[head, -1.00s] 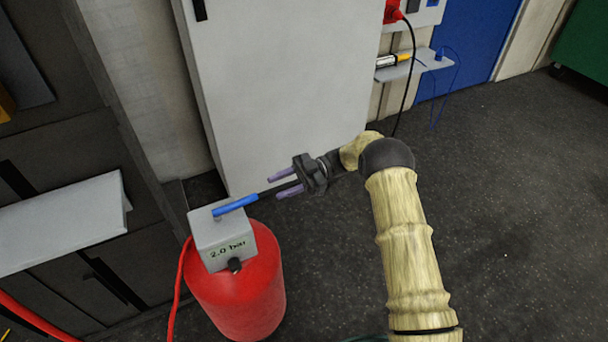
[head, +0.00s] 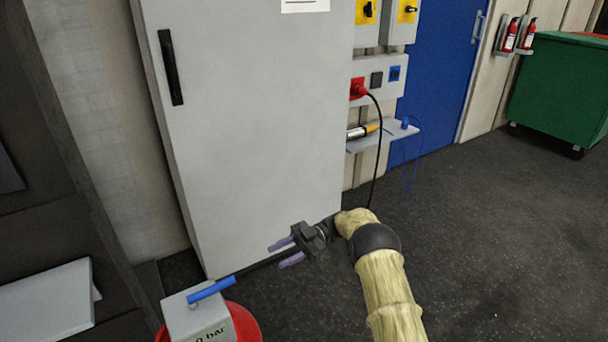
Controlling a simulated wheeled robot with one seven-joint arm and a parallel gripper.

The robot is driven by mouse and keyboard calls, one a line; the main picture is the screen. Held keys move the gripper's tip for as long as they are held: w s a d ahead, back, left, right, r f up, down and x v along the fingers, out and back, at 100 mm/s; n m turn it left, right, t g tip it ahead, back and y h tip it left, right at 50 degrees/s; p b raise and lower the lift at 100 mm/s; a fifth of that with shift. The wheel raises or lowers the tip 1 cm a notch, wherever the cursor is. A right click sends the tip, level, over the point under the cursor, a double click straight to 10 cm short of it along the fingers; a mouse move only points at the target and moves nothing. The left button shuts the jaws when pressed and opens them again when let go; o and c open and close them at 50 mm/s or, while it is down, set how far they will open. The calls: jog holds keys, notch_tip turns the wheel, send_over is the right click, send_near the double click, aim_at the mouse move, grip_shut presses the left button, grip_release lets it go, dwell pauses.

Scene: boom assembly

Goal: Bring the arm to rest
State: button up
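My gripper (head: 285,253) has two purple fingers, spread apart with nothing visible between them. It points left, in front of the lower part of the grey cabinet. My arm (head: 382,270), in a pale yellow sleeve, reaches up to it from the bottom of the picture. A blue lever (head: 211,290) on a grey box (head: 196,318) lies to the lower left of the fingers, apart from them. The box sits on a red cylinder (head: 247,326), and its label is partly cut off by the picture edge.
The tall grey cabinet (head: 250,120) stands behind my gripper. A small wall shelf (head: 365,140) holds a torch-like tool, with a black cable hanging nearby. A blue door (head: 440,80) and green bin (head: 560,95) are farther back. The dark floor (head: 490,240) at right is clear.

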jog(key=w+a+r+m+t+y, duration=0.1)
jog(key=w+r+m+t+y, duration=0.2)
jog(key=w+r+m+t, duration=0.65)
jog(key=w+d+r+m+t+h, duration=0.2)
jog(key=d+m+t+h, duration=0.2)
jog(key=d+t, duration=0.25)
jog(key=w+d+r+m+t+h, duration=0.1)
jog(key=d+r+m+t+h, duration=0.1)
jog(key=d+m+t+h, duration=0.4)
jog(key=s+d+f+m+g+h, duration=0.2)
jog(key=s+d+f+m+h, duration=0.15)
jog(key=s+d, duration=0.55)
jog(key=s+d+f+m+g+h, duration=0.25)
jog(key=s+d+h, duration=0.2)
jog(key=s, duration=0.75)
jog(key=s+d+f+m+g, duration=0.1)
jog(key=s+f+m+g, duration=0.15)
jog(key=s, duration=1.05)
notch_tip(320, 180, up, 28)
jog(key=g+y+p, duration=0.1)
jog(key=p, duration=2.6)
jog(key=shift+s, duration=0.4)
